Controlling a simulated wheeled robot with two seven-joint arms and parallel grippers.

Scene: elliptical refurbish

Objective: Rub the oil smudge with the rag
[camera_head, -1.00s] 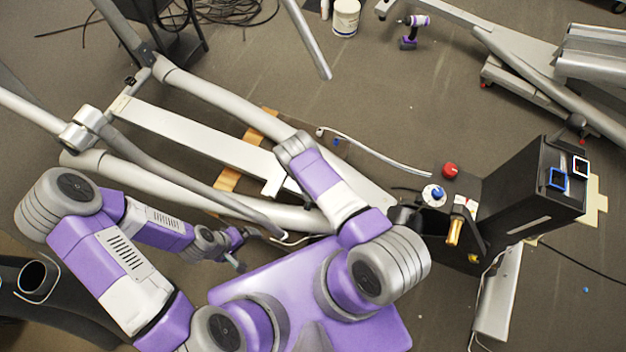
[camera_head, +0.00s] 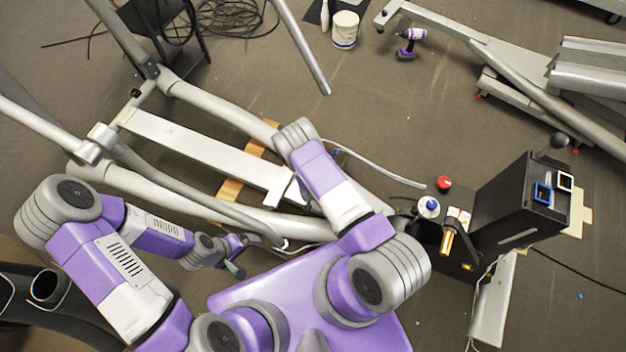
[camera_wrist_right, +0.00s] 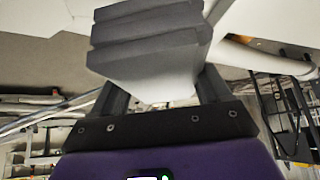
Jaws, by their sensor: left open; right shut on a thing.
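A grey, folded block-like cloth, which I take to be the rag (camera_wrist_right: 150,45), fills the upper middle of the right wrist view. My right gripper (camera_wrist_right: 160,92) is shut on it, with a dark finger on each side. In the head view my right arm hides that gripper and the rag. My left gripper (camera_head: 238,257) is open and empty, low beside the grey tubes of the machine frame (camera_head: 205,88). I cannot make out the oil smudge in either view. A pale surface lies just behind the rag in the right wrist view.
A black console box (camera_head: 520,205) with a red knob (camera_head: 443,183) stands at the right. A white bucket (camera_head: 345,30) and a purple drill (camera_head: 410,43) are on the floor at the back. The floor between the drill and the frame is mostly clear.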

